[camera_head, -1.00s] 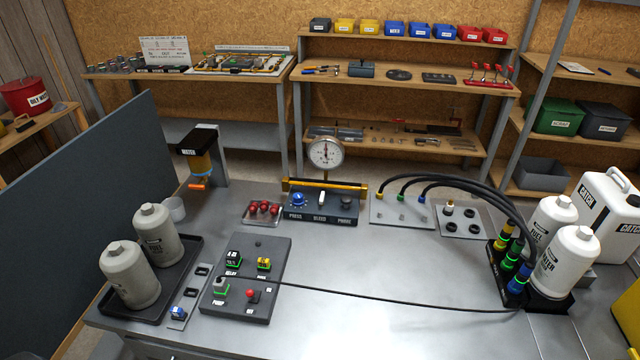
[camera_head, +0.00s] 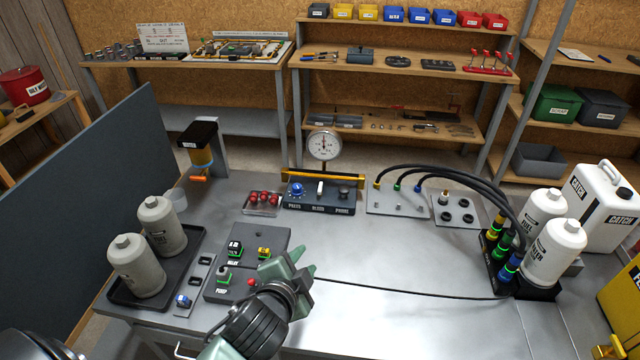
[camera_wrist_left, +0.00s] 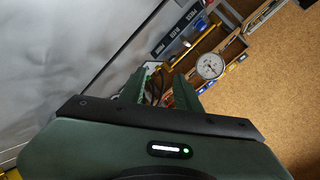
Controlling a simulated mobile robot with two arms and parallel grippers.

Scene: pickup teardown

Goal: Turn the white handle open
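The white handle (camera_head: 320,187) stands upright in the middle of a dark control box (camera_head: 318,206), above the label BLEED. A blue knob (camera_head: 297,190) is on its left and a dark knob (camera_head: 344,192) on its right. My left gripper (camera_head: 306,260) is over the bench in front of the box, well short of the handle. Its two fingers are apart with nothing seen between them. In the left wrist view the open fingers (camera_wrist_left: 164,88) point toward the box and its labels; the handle is not clear there. My right gripper is not in view.
A round gauge (camera_head: 323,145) rises behind the box, with a yellow bar (camera_head: 355,178) there. A tray of red balls (camera_head: 263,200) is left of the box, and a plate with hoses (camera_head: 398,202) right. A thin black cable (camera_head: 400,291) crosses the bench.

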